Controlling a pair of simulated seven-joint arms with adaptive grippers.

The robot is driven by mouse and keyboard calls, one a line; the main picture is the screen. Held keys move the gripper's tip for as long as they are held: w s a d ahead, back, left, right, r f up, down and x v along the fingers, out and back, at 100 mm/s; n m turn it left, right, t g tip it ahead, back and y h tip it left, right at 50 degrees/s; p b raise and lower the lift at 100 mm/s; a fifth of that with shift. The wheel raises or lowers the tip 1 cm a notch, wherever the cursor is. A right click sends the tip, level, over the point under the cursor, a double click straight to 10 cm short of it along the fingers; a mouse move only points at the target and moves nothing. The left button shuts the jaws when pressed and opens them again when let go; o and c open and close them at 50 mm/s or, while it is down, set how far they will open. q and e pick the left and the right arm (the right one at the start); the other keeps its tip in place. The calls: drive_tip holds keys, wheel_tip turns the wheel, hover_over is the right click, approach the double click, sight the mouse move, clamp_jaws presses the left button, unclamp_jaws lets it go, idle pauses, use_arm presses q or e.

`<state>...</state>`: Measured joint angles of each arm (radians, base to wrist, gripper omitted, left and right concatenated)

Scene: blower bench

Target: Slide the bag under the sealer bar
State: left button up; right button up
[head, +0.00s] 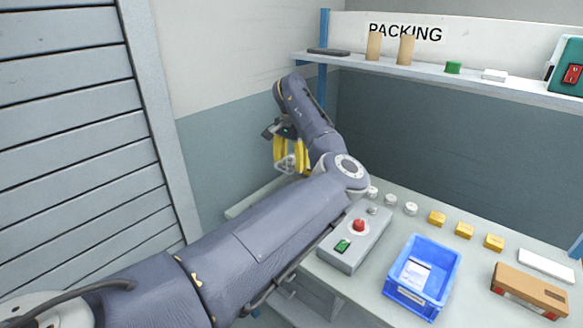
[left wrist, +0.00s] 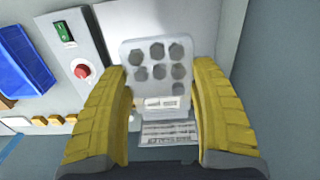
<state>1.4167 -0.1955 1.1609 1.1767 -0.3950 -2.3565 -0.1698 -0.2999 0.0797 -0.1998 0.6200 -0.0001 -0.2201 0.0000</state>
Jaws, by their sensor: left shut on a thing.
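My left gripper (head: 291,158) is over the far left end of the bench, its yellow fingers pointing down. It is shut on a pale, flat bag (left wrist: 158,55) with several dark, roundish pieces showing in it. The wrist view has the bag between the two fingers (left wrist: 162,95); in the head view the bag (head: 287,166) is small and partly covered by the fingers. A pale printed piece (left wrist: 170,132) shows below the bag; I cannot tell whether it belongs to it. I cannot make out the sealer bar in either view. My right gripper is not in view.
A grey control box (head: 350,253) with a red button and green switch stands beside my left arm. A blue bin (head: 447,270), yellow blocks (head: 464,230), white round pieces (head: 391,201) and a brown box (head: 530,286) are to its right. A shelf (head: 440,76) runs above.

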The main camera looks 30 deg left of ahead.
use_arm(q)
drive_tip(key=f, duration=0.5)
drive_tip(key=d+f, duration=0.1)
drive_tip(key=f, duration=0.4)
drive_tip(key=d+f, duration=0.1)
drive_tip(key=f, duration=0.4)
drive_tip(key=shift+w+f, duration=0.25)
drive_tip(key=shift+w, duration=0.1)
drive_tip(key=shift+w+d+f, duration=0.15)
drive_tip(key=shift+w, duration=0.65)
drive_tip(key=shift+f, duration=0.15)
